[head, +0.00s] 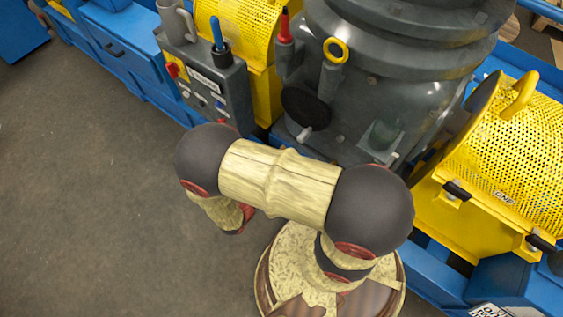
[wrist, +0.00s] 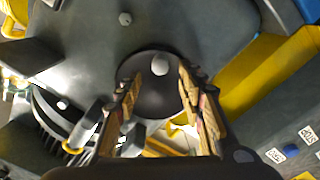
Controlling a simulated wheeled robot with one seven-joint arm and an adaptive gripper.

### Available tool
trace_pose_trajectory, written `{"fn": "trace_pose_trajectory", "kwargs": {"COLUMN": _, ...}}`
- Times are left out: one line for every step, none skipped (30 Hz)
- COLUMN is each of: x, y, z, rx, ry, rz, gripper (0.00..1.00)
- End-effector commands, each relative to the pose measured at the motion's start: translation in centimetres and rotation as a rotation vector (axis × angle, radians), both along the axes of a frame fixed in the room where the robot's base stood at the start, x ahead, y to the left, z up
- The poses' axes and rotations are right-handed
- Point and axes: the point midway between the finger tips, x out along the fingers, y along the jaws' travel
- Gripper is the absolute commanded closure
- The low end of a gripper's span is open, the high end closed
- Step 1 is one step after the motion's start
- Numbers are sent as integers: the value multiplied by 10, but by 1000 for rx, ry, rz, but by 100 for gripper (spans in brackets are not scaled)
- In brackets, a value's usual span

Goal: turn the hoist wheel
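The likely hoist wheel is a dark round disc (head: 305,106) on the front of the large grey machine in the head view, with a pale knob (head: 304,134) at its lower edge. In the wrist view the dark disc (wrist: 157,98) lies straight ahead, with the pale knob (wrist: 160,65) near its upper middle. My gripper (wrist: 158,82) is open, its two wooden-looking fingers apart on either side of the disc in that picture. Nothing is held between them. I cannot tell whether the fingertips touch the disc. In the head view my arm hides the gripper.
A grey control box (head: 215,90) with a blue-handled lever stands left of the wheel. Yellow perforated guards (head: 525,140) flank the machine. A yellow ring (head: 336,50) and a red-topped handle (head: 285,28) stick up above the wheel. The floor (head: 90,190) at left is clear.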

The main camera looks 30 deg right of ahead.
Motion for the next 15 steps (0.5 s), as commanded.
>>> {"fn": "trace_pose_trajectory", "kwargs": {"x": -2, "y": 7, "z": 0, "rx": 0, "ry": 0, "rz": 4, "gripper": 61}}
{"fn": "trace_pose_trajectory", "kwargs": {"x": -3, "y": 11, "z": 0, "rx": 0, "ry": 0, "rz": 4, "gripper": 61}}
{"fn": "trace_pose_trajectory", "kwargs": {"x": -5, "y": 15, "z": 0, "rx": 0, "ry": 0, "rz": 4, "gripper": 61}}
{"fn": "trace_pose_trajectory", "kwargs": {"x": -6, "y": 18, "z": 0, "rx": 0, "ry": 0, "rz": 3, "gripper": 61}}
{"fn": "trace_pose_trajectory", "kwargs": {"x": -7, "y": 20, "z": 0, "rx": 0, "ry": 0, "rz": 3, "gripper": 61}}
{"fn": "trace_pose_trajectory", "kwargs": {"x": -8, "y": 23, "z": 0, "rx": 0, "ry": 0, "rz": 3, "gripper": 61}}
{"fn": "trace_pose_trajectory", "kwargs": {"x": -9, "y": 25, "z": 0, "rx": 0, "ry": 0, "rz": 1, "gripper": 61}}
{"fn": "trace_pose_trajectory", "kwargs": {"x": -9, "y": 26, "z": 0, "rx": 0, "ry": 0, "rz": 1, "gripper": 61}}
{"fn": "trace_pose_trajectory", "kwargs": {"x": -10, "y": 28, "z": 0, "rx": 0, "ry": 0, "rz": 1, "gripper": 61}}
{"fn": "trace_pose_trajectory", "kwargs": {"x": -11, "y": 29, "z": 0, "rx": 0, "ry": 0, "rz": 1, "gripper": 61}}
{"fn": "trace_pose_trajectory", "kwargs": {"x": -11, "y": 29, "z": 0, "rx": 1, "ry": 0, "rz": 1, "gripper": 61}}
{"fn": "trace_pose_trajectory", "kwargs": {"x": -11, "y": 30, "z": 0, "rx": 0, "ry": 0, "rz": 0, "gripper": 61}}
{"fn": "trace_pose_trajectory", "kwargs": {"x": -12, "y": 30, "z": 0, "rx": 0, "ry": 0, "rz": 0, "gripper": 61}}
{"fn": "trace_pose_trajectory", "kwargs": {"x": -12, "y": 30, "z": 0, "rx": 1, "ry": 0, "rz": -1, "gripper": 61}}
{"fn": "trace_pose_trajectory", "kwargs": {"x": -12, "y": 30, "z": 0, "rx": 0, "ry": 0, "rz": -1, "gripper": 61}}
